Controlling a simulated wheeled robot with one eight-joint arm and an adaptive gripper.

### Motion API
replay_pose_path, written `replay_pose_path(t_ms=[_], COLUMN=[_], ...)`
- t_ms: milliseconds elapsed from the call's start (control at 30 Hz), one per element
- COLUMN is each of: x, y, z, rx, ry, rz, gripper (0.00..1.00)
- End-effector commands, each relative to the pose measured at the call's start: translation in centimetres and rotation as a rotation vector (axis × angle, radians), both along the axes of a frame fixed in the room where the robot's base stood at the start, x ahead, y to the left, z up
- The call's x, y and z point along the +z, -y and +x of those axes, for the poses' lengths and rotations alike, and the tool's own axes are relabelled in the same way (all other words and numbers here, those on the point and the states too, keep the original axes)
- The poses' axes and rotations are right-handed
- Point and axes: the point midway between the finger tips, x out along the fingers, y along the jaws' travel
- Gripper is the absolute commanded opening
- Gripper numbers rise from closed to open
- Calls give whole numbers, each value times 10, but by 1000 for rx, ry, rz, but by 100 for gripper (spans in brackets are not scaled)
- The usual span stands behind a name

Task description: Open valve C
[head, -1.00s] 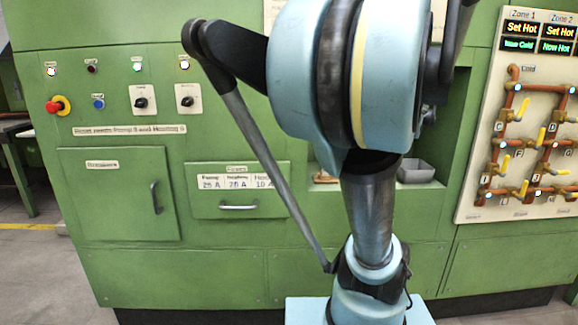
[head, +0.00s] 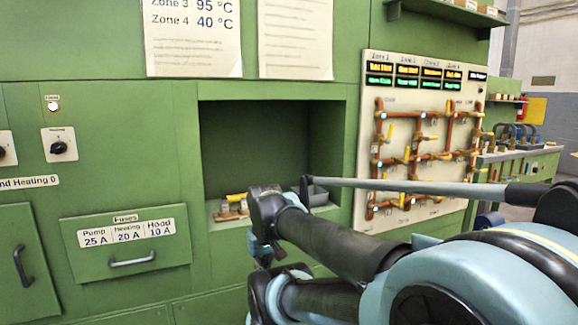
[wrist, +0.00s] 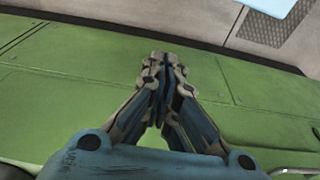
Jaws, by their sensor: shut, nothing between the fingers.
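The valve panel (head: 364,152) stands on the right side of the green machine in the head view. It carries copper pipes (head: 378,150) with several yellow valve handles (head: 417,132). The letters are too small to read here, so I cannot tell which handle is valve C. My gripper shows in the wrist view (wrist: 162,68) with its fingers together and nothing between them. Green machine surface lies beyond the fingertips. In the head view my arm reaches across the lower middle, in front of the machine and left of the panel. The gripper is apart from the valves.
A recess (head: 252,140) in the machine holds a grey bin (head: 318,196) and small items on its ledge. A fuse drawer (head: 126,243) with a handle is at the left. A workbench (head: 520,152) stands beyond the panel at the right.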

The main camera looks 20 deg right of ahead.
Motion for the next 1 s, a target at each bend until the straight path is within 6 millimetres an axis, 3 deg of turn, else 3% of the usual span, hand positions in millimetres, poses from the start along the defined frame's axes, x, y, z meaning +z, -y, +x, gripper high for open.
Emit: replay_pose_path(t_ms=[233,467,767,1000], x=[16,76,157,216], y=[4,25,76,136], z=[10,48,100,134], rx=[-26,-112,-231,-321], ry=[-2,-4,15,48], rz=[14,67,143,198], gripper=[0,0,0,0])
